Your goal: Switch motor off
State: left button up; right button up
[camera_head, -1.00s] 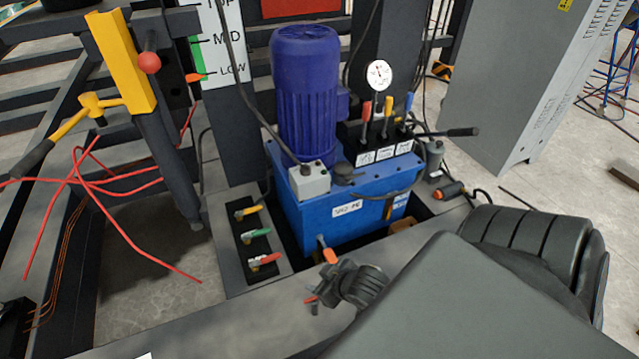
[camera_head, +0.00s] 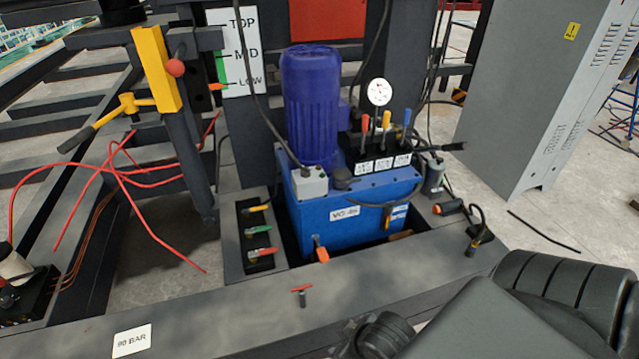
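The motor (camera_head: 312,110) is a dark blue ribbed cylinder standing upright on a bright blue tank (camera_head: 345,212). A small light grey box (camera_head: 309,183) sits on the tank at the motor's foot; I cannot make out a switch on it or its position. My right gripper (camera_head: 352,340) is low at the bottom edge, below and in front of the tank and apart from it. It is dark, small and partly cut off, so I cannot tell its opening. My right arm fills the bottom right corner. My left gripper is not in view.
A small red-handled valve (camera_head: 302,291) stands on the front beam. A grey cabinet (camera_head: 545,95) is at right.

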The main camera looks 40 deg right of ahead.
aim_at(306, 173)
jog(key=u, duration=1.5)
jog(key=i, duration=1.2)
jog(key=z, duration=2.1)
